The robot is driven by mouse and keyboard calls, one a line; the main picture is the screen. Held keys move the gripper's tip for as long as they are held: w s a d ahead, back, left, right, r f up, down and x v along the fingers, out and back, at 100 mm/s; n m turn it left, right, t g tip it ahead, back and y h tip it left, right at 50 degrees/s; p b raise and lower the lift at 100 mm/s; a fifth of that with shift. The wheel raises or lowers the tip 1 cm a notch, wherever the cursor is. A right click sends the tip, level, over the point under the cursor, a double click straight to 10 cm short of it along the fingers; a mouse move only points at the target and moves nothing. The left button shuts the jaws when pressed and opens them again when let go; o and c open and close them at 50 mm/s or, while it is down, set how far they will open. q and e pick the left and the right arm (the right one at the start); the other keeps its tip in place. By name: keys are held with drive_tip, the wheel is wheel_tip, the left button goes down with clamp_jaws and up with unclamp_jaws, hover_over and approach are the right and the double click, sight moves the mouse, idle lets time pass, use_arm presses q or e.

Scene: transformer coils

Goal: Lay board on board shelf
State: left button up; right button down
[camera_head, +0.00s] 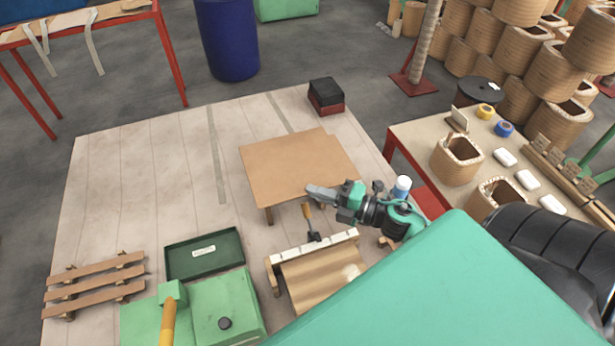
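A flat tan board (285,160) lies level in the middle of the work area. A short leg shows under its front left corner, so it seems to rest on a low stand; most of that support is hidden under it. An offset edge at its far right may be a second sheet beneath. My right gripper (318,192) reaches in from the right, with its fingertips at the front right edge of the board. I cannot tell whether the fingers are closed on the board. My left gripper is not in view. Which stand is the board shelf is not clear.
A wooden frame with a curved brown sheet (318,281) stands in front of the board. A slatted wooden rack (95,282), a dark green tray (203,259) and a black-and-red box (326,95) stand around it. A table with coils (413,138) is right.

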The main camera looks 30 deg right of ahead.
sight(310, 180)
drive_tip(key=shift+w+d+f+b, duration=0.25)
drive_tip(key=shift+w+b, duration=0.05)
drive_tip(key=shift+w, duration=0.25)
drive_tip(key=shift+w+d+f+b, duration=0.15)
drive_tip(key=shift+w+f+b, duration=0.15)
drive_tip(key=shift+w, duration=0.45)
drive_tip(key=shift+w+d+f+b, duration=0.2)
drive_tip(key=shift+w+b, duration=0.1)
drive_tip(key=shift+w, duration=0.4)
drive_tip(key=shift+w+d+f+b, duration=0.15)
drive_tip(key=shift+w+f+b, duration=0.15)
drive_tip(key=shift+w, duration=0.45)
drive_tip(key=shift+f+b, duration=0.6)
drive_tip(key=shift+f, duration=0.15)
drive_tip(key=c, duration=1.6)
unclamp_jaws()
drive_tip(key=shift+f, duration=0.1)
